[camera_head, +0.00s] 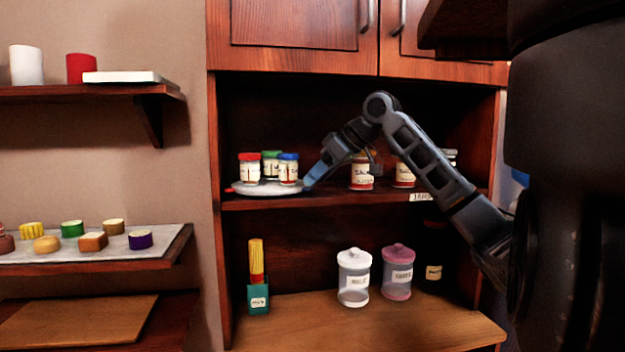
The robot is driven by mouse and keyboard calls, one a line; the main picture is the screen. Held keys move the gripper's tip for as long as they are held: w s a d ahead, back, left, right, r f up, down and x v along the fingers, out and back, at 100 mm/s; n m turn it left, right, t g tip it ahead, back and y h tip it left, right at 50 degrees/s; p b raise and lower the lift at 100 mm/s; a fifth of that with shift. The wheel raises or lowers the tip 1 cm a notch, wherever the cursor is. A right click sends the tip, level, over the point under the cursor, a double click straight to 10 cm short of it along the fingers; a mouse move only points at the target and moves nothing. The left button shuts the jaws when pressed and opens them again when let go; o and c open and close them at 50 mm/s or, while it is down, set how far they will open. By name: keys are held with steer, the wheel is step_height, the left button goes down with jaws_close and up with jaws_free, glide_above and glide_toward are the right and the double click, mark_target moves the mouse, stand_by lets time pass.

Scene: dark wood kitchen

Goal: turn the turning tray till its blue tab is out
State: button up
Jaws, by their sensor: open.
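The turning tray (268,188) is a white round disc on the left of the cabinet's middle shelf. It bears a red-lidded jar (249,168), a green-lidded jar (270,164) and a blue-lidded jar (288,169). A small red tab (229,190) sticks out at its left edge. A blue patch shows at its right edge beside my fingertip; I cannot tell whether it is the blue tab or part of my finger. My gripper (342,172) is open, its left finger reaching down to the tray's right rim. Whether it touches is unclear.
Labelled jars (361,171) stand on the same shelf behind and right of my gripper. The cabinet's left wall (213,180) is close to the tray. Canisters (354,277) and a teal holder (258,297) stand below. The shelf's front edge (340,200) runs under my gripper.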

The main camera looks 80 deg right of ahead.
steer(key=shift+x, duration=1.1)
jaws_close()
